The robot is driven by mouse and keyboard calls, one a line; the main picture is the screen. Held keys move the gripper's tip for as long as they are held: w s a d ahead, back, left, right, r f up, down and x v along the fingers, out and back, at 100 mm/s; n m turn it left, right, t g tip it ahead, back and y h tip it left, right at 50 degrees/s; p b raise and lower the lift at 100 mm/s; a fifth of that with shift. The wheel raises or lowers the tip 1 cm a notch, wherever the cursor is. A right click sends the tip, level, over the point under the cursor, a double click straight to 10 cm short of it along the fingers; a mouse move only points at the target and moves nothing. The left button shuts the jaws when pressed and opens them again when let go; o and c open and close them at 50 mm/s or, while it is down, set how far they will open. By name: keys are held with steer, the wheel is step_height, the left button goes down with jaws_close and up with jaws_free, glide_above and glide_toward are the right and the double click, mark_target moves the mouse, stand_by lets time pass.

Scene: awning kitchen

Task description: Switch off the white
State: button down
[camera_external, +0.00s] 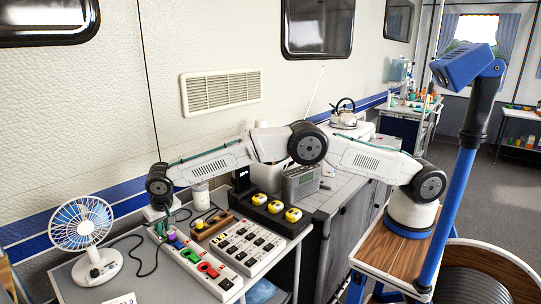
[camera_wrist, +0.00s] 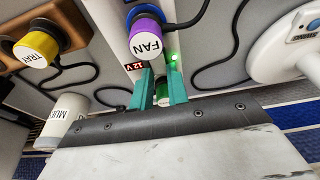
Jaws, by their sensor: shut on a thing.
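A white power strip (camera_external: 186,262) lies on the table with red, green and purple pieces on it. In the wrist view a purple cap marked FAN (camera_wrist: 147,40) stands at its end, by a 12V label (camera_wrist: 135,67) and a lit green light (camera_wrist: 173,57). My gripper (camera_external: 160,212) is low over the strip's far end. In the wrist view its teal fingers (camera_wrist: 160,80) are closed around a small green-and-white piece (camera_wrist: 163,95), mostly hidden between them. I cannot tell which thing "the white" means.
A white fan (camera_external: 80,230) stands at the left. A second white strip (camera_external: 243,246) with black switches and a black box with yellow knobs (camera_external: 268,215) are at the right. Dark cables cross the table.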

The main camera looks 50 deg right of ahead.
steer(key=shift+w+g, duration=0.25)
steer(key=shift+g, duration=0.45)
steer(key=c, duration=1.4)
jaws_free()
steer(key=shift+o, duration=0.2)
step_height(320, 180, up, 8)
steer(key=s, duration=0.1)
steer(key=shift+f, duration=0.15)
